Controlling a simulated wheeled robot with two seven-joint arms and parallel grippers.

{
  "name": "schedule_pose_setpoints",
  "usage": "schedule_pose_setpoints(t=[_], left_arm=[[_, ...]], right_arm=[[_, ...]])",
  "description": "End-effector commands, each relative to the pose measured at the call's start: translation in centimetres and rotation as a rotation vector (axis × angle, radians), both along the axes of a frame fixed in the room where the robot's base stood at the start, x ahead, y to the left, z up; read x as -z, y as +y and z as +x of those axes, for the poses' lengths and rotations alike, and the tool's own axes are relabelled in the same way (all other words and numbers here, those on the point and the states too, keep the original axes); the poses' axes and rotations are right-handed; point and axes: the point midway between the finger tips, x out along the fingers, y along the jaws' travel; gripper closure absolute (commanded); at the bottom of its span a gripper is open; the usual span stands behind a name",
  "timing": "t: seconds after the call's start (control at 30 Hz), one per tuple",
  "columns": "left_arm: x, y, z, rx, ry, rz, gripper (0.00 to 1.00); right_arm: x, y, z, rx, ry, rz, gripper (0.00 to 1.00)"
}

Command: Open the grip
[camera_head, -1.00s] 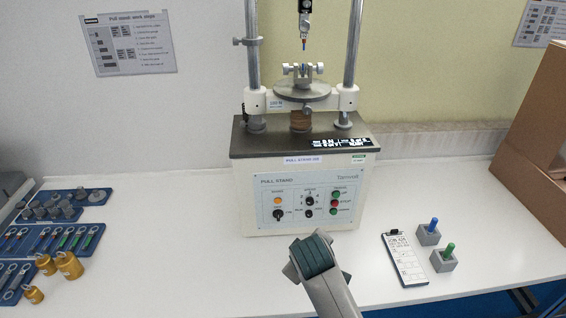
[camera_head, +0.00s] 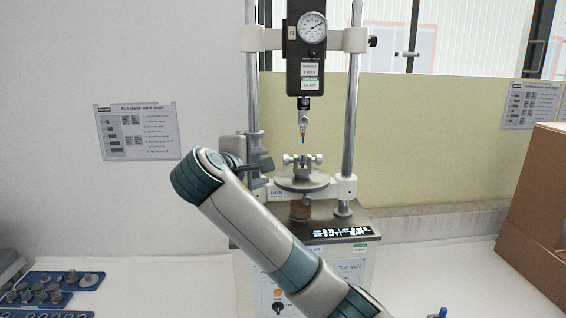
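The pull stand (camera_head: 345,215) is in the middle of the head view, with its grip (camera_head: 303,168) on a round plate (camera_head: 301,183). The grip is a small vise with a side screw at its left and one at its right. Whether its jaws are open is too small to tell. My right arm comes up from the lower right and bends at the left. My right gripper (camera_head: 258,166) is partly hidden behind it, left of the grip; its opening is unclear. My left gripper is out of view.
The force gauge (camera_head: 307,50) is mounted between two upright columns. Blue trays (camera_head: 50,290) with small metal parts lie at the lower left. A cardboard box (camera_head: 535,195) stands at the right. The bench right of the stand is partly clear.

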Motion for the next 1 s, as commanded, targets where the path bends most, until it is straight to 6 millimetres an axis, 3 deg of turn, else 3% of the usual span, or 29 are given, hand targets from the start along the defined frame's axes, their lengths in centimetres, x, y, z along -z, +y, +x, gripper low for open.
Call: schedule_pose_setpoints(t=[0.57, 0.77, 1.0], left_arm=[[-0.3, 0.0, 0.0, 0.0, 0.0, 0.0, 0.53], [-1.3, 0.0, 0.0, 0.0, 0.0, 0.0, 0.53], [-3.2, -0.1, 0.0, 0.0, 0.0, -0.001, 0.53]], right_arm=[[-0.6, -0.1, 0.4, 0.004, -0.006, -0.011, 0.57], [-0.2, -0.9, 2.0, 0.005, -0.004, -0.01, 0.57], [0.8, -2.4, 5.3, 0.006, -0.002, -0.011, 0.57]])
